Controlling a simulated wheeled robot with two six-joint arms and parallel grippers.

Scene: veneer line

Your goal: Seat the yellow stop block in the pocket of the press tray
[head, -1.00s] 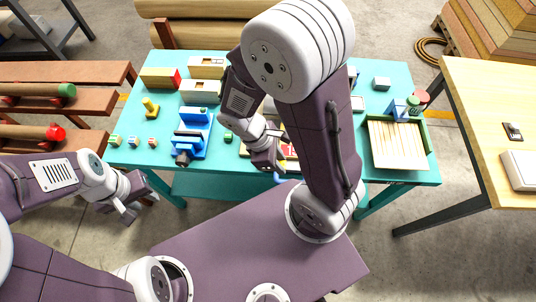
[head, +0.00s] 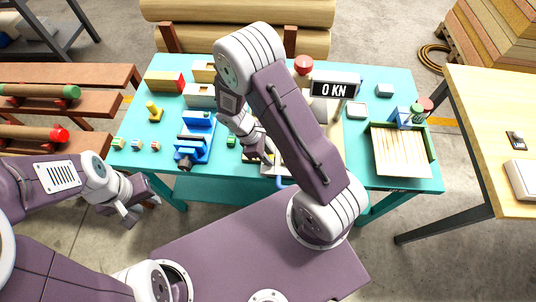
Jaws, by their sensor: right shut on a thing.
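My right gripper (head: 263,158) reaches down over the front middle of the teal table. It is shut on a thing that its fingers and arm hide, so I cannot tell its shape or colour. The press tray is mostly behind my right arm; only a pale edge (head: 252,168) shows by the gripper, and its pocket is hidden. A small yellow piece (head: 155,113) stands on the table's left part; I cannot tell whether it is the stop block. My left gripper (head: 138,209) hangs open and empty in front of the table's left edge.
A blue vise-like fixture (head: 194,140) stands left of my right gripper, with a small green block (head: 231,142) between. A display reading 0 KN (head: 335,86) is behind my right arm. A slatted tray (head: 402,152) lies at right. Small cubes (head: 137,145) line the left front.

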